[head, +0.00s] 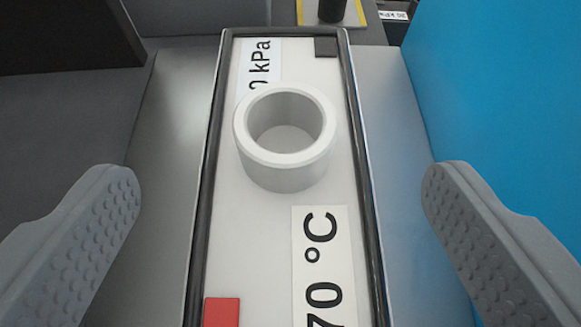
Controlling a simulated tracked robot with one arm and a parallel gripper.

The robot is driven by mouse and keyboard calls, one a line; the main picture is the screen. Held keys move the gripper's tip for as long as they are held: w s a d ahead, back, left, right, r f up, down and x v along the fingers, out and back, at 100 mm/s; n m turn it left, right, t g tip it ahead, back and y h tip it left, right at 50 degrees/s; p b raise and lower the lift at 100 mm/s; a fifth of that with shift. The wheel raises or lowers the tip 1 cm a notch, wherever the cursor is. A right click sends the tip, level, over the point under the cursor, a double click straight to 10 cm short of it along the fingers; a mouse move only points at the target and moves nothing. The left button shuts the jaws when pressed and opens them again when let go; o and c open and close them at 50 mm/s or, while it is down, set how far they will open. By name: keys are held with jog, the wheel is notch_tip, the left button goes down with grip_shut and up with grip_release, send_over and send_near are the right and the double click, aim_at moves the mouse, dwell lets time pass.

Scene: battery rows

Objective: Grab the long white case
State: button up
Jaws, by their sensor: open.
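The long white case (255,225) lies lengthwise down the middle of the head view, with a dark rim along its edges. A white ring-shaped cup (285,178) stands on its top. Labels reading "0 kPa" and "70 °C" (322,265), a red square (222,312) and a dark square (325,47) are also on its top. My gripper (280,215) is open, with one grey padded finger on each side of the case. Both fingers appear apart from it. The case's near end is cut off by the bottom of the picture.
A grey metallic surface (172,130) flanks the case on both sides. A large blue block (510,100) stands close on the right. A dark block (65,35) is at upper left. A black cylinder (332,10) on a yellow-edged plate is beyond the far end.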

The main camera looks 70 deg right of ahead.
aim_at(291, 187)
jog(key=shift+s+f+x, duration=0.1)
jog(key=shift+s+x, duration=0.05)
jog(key=shift+x, duration=1.15)
jog(key=shift+s+f+x, duration=0.1)
jog(key=shift+f+x, duration=0.05)
jog(key=shift+x, duration=1.15)
jog(key=c, duration=1.3)
